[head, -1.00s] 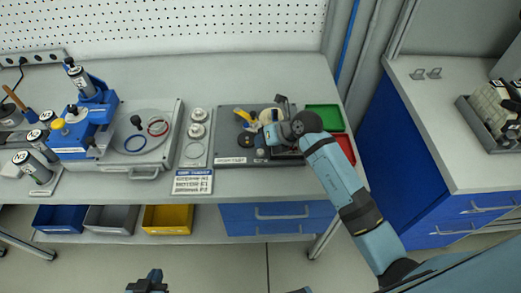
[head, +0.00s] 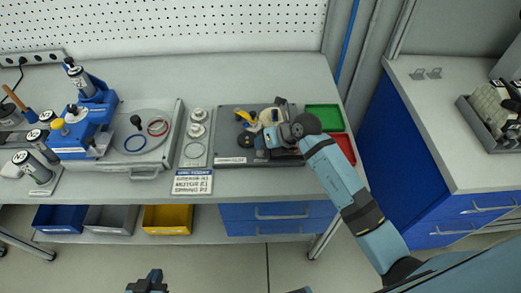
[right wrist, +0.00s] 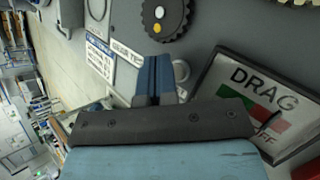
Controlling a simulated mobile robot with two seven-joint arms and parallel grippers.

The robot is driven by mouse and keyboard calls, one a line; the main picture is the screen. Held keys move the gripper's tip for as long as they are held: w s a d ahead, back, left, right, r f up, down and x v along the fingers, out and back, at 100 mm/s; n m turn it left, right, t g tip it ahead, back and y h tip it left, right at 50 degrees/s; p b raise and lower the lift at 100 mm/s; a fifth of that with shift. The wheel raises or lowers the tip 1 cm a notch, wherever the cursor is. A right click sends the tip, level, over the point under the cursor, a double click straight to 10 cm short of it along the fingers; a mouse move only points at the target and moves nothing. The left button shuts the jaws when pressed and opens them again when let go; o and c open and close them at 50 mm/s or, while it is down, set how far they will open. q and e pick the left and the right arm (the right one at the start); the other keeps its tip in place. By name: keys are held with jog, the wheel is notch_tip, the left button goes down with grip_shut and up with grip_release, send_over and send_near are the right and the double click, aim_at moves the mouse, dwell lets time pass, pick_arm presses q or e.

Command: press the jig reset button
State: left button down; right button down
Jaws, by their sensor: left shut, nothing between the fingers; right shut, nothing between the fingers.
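My right gripper (head: 262,146) is shut and empty, low over the front part of the dark grey jig plate (head: 228,122). In the right wrist view its closed blue fingers (right wrist: 155,78) point at the plate, close to the "GEAR TEST" label (right wrist: 126,54). A small pale round part (right wrist: 181,70), possibly the reset button, shows partly just right of the fingertips. I cannot tell whether the fingers touch it. A dark gear (right wrist: 165,18) with a white and an orange dot lies beyond them. My left gripper (head: 150,283) is at the bottom edge, shut and away from the bench.
A green bin (head: 322,117) and a red bin (head: 343,146) stand right of the plate. A framed "DRAG" screen (right wrist: 262,100) is close to the right gripper. A blue fixture (head: 85,125) and round tray (head: 148,137) stand left, with a printed sign (head: 193,183) at the front.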

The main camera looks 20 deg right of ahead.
jog(key=shift+f, duration=0.5)
dwell(0.5)
jog(key=shift+r+p, duration=0.85)
jog(key=shift+r, duration=0.1)
notch_tip(320, 180, up, 5)
jog(key=p, duration=0.4)
jog(key=shift+p, duration=0.3)
dwell(0.4)
